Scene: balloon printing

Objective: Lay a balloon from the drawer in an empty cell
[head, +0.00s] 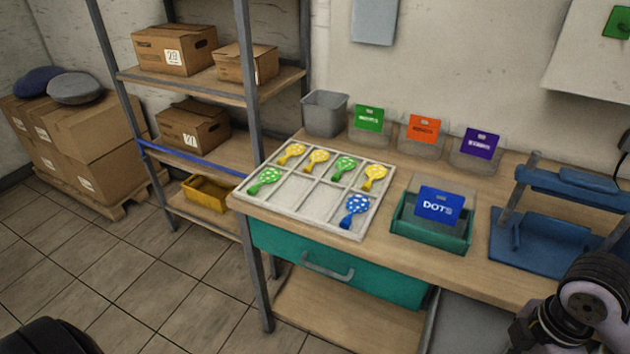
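A white divided tray (258,200) lies on the table, with two rows of cells. Its back row holds yellow (291,153), yellow (316,160), green (343,167) and yellow (374,177) dotted balloons. Its front row holds a green balloon (265,180) at the left end and a blue balloon (355,210) at the right end. The two front middle cells are empty. The teal drawer (380,283) under the tabletop looks shut; its inside is hidden. My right gripper (535,335) is partly in view at the bottom right, its fingers unclear. My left gripper is not visible.
A teal box (430,237) with a blue DOTS card (440,206) stands right of the tray. A blue press (560,235) stands farther right. Card holders and a grey bin (324,113) line the wall. A metal shelf (255,120) stands left of the table.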

